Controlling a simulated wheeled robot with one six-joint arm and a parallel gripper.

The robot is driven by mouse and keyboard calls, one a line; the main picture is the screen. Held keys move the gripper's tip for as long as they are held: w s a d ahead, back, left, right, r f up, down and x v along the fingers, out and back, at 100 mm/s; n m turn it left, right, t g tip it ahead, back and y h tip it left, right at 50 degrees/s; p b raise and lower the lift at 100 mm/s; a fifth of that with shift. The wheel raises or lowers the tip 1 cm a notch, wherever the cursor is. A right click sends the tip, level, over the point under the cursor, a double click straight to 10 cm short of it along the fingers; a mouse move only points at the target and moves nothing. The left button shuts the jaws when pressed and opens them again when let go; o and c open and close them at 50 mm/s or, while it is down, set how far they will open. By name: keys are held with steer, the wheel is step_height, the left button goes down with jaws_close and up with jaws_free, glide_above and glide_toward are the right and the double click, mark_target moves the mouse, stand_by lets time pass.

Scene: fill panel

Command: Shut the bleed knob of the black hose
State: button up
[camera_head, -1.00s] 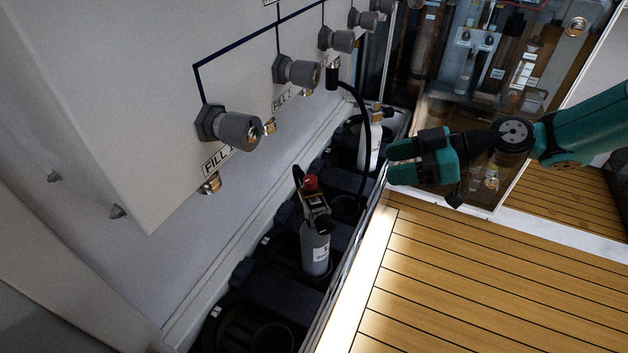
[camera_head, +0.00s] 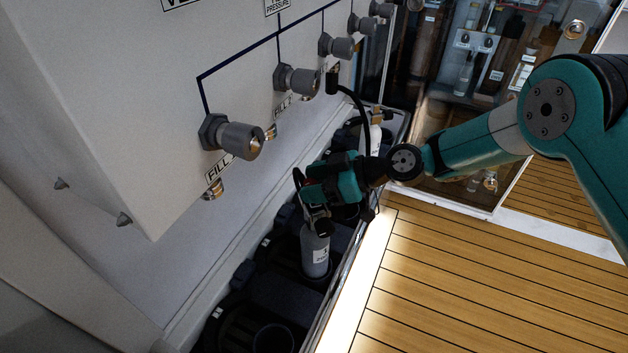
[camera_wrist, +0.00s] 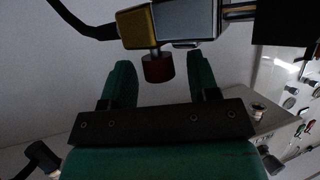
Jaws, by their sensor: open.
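A small red knob (camera_wrist: 158,68) sticks out of a brass and grey fitting (camera_wrist: 170,28) in the wrist view. A black hose (camera_wrist: 88,20) runs into the fitting's left side. My gripper (camera_wrist: 161,75) is open, with one green finger on each side of the red knob; I cannot tell whether either touches it. In the head view, my gripper (camera_head: 308,190) is at the top of a grey bottle (camera_head: 315,255) and hides the red knob.
A dark rack (camera_head: 275,295) holds the bottle, and a pale bottle (camera_head: 376,132) stands behind. The wooden floor (camera_head: 470,285) at right is clear.

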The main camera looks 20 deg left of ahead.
steer(key=c, duration=0.9)
